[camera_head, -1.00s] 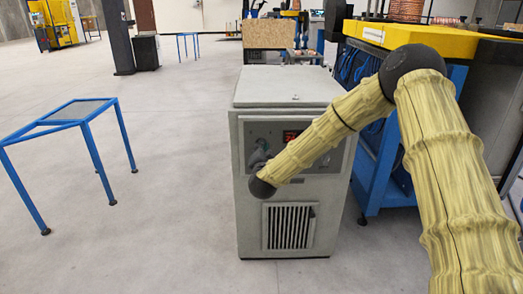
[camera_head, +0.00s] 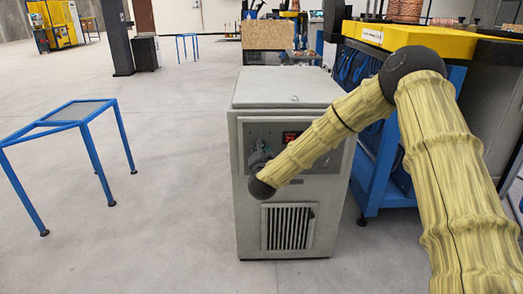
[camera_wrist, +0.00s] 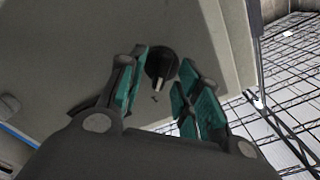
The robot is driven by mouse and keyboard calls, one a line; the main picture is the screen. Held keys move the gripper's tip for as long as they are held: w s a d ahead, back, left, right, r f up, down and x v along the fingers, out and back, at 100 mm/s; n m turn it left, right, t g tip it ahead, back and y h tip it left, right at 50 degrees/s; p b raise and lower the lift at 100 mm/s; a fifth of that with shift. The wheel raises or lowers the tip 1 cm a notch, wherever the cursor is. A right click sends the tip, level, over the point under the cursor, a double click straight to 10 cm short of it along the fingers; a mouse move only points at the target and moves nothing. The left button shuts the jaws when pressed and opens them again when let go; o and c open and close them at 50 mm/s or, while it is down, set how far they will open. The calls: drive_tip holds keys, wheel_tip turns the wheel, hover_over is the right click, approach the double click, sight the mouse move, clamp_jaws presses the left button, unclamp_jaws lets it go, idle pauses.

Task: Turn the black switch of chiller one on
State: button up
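The chiller (camera_head: 285,100) is a grey box with a control panel, a small red display (camera_head: 291,136) and a vent grille low on its front. It stands in the middle of the head view. In the wrist view, the black switch (camera_wrist: 161,60) is a round knob on the grey panel. My gripper (camera_wrist: 160,92) is open, its two green-padded fingers apart on either side of the switch, with a gap visible around it. Whether a finger touches the knob I cannot tell. In the head view my arm covers part of the panel and the switch is hidden.
A second dark knob (camera_wrist: 9,104) shows at the left of the wrist view. A blue-framed machine with a yellow top (camera_head: 415,38) stands right of the chiller. A blue metal table frame (camera_head: 82,112) stands at left. The floor between is clear.

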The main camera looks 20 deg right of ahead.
drive_tip(key=v, duration=1.2)
drive_tip(key=s+a+f+n+g+y, duration=0.25)
drive_tip(key=s+f, duration=0.45)
drive_tip(key=f, duration=0.5)
drive_tip(key=s+a+f+n+g+y, duration=0.2)
drive_tip(key=s+f+n+g, duration=0.3)
drive_tip(key=f, duration=0.7)
drive_tip(key=s+f+n+g+y, duration=0.1)
drive_tip(key=s+f+g, duration=0.1)
drive_tip(key=s+f, duration=0.7)
drive_tip(key=s+f+n+g, duration=0.1)
drive_tip(key=s+f+g, duration=0.25)
drive_tip(key=s, duration=0.85)
drive_tip(key=s+d+f+n+g, duration=0.1)
drive_tip(key=s+d+f+g, duration=0.1)
drive_tip(key=s, duration=0.7)
drive_tip(key=s+d+f+n+g, duration=0.2)
drive_tip(key=s+f+g, duration=0.1)
drive_tip(key=s, duration=0.7)
wheel_tip(320, 180, up, 22)
drive_tip(key=p, duration=2.1)
drive_tip(key=shift+w+a+t+p, duration=0.25)
drive_tip(key=shift+w+t+p, duration=0.05)
drive_tip(key=shift+w+p, duration=0.1)
drive_tip(key=shift+s+m+h, duration=0.1)
drive_tip(key=shift+m+h, duration=0.15)
